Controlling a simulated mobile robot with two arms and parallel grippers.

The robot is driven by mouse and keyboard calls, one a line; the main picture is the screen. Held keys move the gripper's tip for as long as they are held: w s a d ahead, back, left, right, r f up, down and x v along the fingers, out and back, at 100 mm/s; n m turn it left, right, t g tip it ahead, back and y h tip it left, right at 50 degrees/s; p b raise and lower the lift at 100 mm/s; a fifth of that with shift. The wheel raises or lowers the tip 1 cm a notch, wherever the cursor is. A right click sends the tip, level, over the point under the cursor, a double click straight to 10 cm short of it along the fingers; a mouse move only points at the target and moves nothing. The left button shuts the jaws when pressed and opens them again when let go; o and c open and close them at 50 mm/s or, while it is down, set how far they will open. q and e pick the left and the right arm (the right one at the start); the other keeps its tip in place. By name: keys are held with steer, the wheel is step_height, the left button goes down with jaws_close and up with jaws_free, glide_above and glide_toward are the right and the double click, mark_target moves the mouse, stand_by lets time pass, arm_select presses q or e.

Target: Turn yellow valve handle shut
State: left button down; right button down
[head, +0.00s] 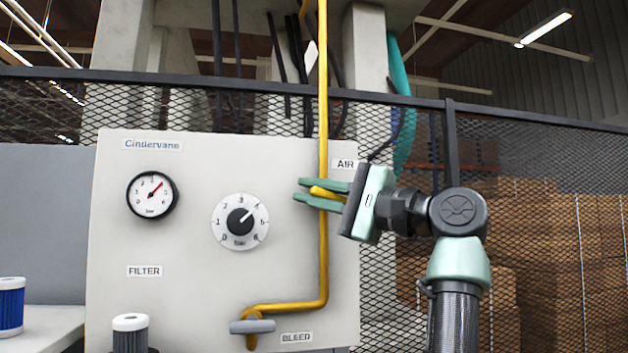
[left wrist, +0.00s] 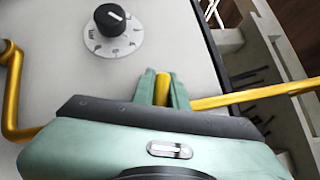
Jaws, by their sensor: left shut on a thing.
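The yellow valve handle (head: 328,193) is beside the AIR label on the light grey panel (head: 190,290). It lies roughly across the upright yellow pipe (head: 323,100), slightly tilted. My left gripper (head: 318,193) reaches it from the right, its two green fingers shut around the handle, above and below it in the head view. In the left wrist view the handle (left wrist: 163,88) shows between the fingers (left wrist: 163,86), and the yellow pipe (left wrist: 250,98) runs off to the right. The fingers and gripper body hide part of the handle and its pivot. My right gripper is not in view.
The panel carries a gauge (head: 152,194), a black dial knob (head: 240,221) and a grey BLEED lever (head: 252,326) at the pipe's lower end. Blue-white (head: 11,305) and dark (head: 130,333) filter cartridges stand at lower left. Mesh fence (head: 540,160) stands behind.

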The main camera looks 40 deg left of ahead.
arm_select(q)
steer(key=shift+f+n+h, duration=0.2)
steer(key=shift+n+h, duration=0.4)
steer(key=shift+n, duration=0.05)
steer(key=shift+f+n+h, duration=0.15)
steer(key=shift+n+h, duration=0.45)
steer(key=shift+n, duration=0.05)
steer(key=shift+f, duration=0.1)
steer(key=c, duration=1.6)
jaws_free()
steer(key=shift+c, duration=0.2)
steer(key=shift+o, duration=1)
steer(key=shift+w+a, duration=0.1)
